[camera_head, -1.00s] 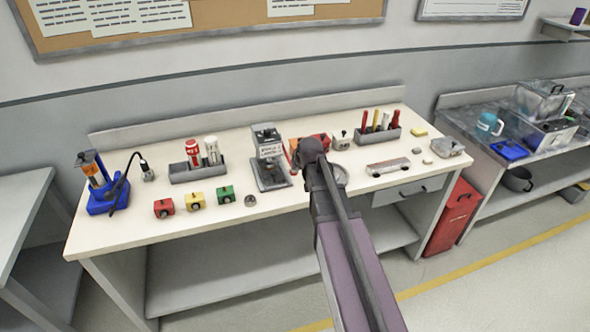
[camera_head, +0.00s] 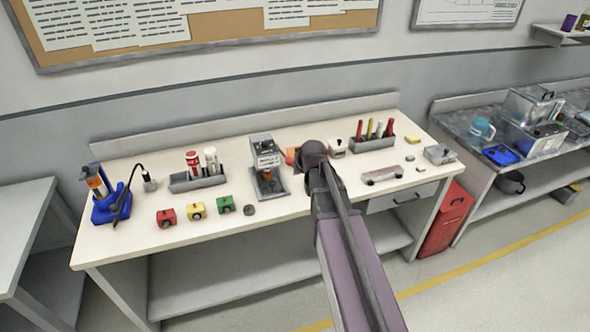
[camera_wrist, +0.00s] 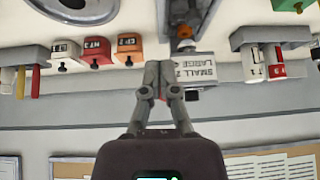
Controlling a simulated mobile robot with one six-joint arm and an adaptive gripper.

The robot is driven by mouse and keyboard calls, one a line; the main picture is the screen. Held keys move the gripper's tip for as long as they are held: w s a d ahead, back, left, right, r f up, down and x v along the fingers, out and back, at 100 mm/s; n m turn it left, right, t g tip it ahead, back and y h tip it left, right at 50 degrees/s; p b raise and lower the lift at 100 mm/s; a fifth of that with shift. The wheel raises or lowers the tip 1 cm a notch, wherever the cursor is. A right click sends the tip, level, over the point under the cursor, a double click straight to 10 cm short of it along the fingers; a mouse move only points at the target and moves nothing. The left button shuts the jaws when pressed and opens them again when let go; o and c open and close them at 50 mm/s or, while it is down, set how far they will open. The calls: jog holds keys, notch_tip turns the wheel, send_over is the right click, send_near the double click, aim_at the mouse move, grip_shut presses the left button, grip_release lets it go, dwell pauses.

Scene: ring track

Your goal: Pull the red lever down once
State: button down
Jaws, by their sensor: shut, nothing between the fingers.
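A small grey press-like device (camera_head: 265,160) with a white label stands mid-bench in the head view. An orange part (camera_head: 267,175) shows low on it. In the wrist view, which looks upside down, its label (camera_wrist: 196,72) reads "SMALL 2 LARGE" and the orange part (camera_wrist: 184,32) is above. My gripper (camera_wrist: 165,64) is shut and empty, its fingertips right beside the device and overlapping the label's edge. I cannot make out the red lever clearly; only a trace of red shows between the finger links.
Red, yellow and green blocks (camera_head: 197,210) sit front left of the device. A grey holder with cans (camera_head: 197,182) is to its left. An orange box (camera_head: 291,156) and a white box (camera_head: 337,147) are to its right, with a pen tray (camera_head: 372,145) beyond.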

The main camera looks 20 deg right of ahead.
jog(key=p+v, duration=0.5)
jog(key=v, duration=0.2)
jog(key=shift+s, duration=0.2)
jog(key=shift+f, duration=0.1)
dwell(0.7)
jog(key=s+a+f+g+b, duration=0.1)
jog(key=s+a+f+g, duration=0.1)
jog(key=s, duration=0.6)
jog(key=s+a+f+g+b, duration=0.1)
jog(key=s+a+f+g, duration=0.2)
jog(key=s+a+g, duration=0.2)
jog(key=s, duration=0.3)
jog(key=shift+s+m+h, duration=0.3)
jog(key=shift+s+h, duration=0.05)
jog(key=shift+h, duration=0.05)
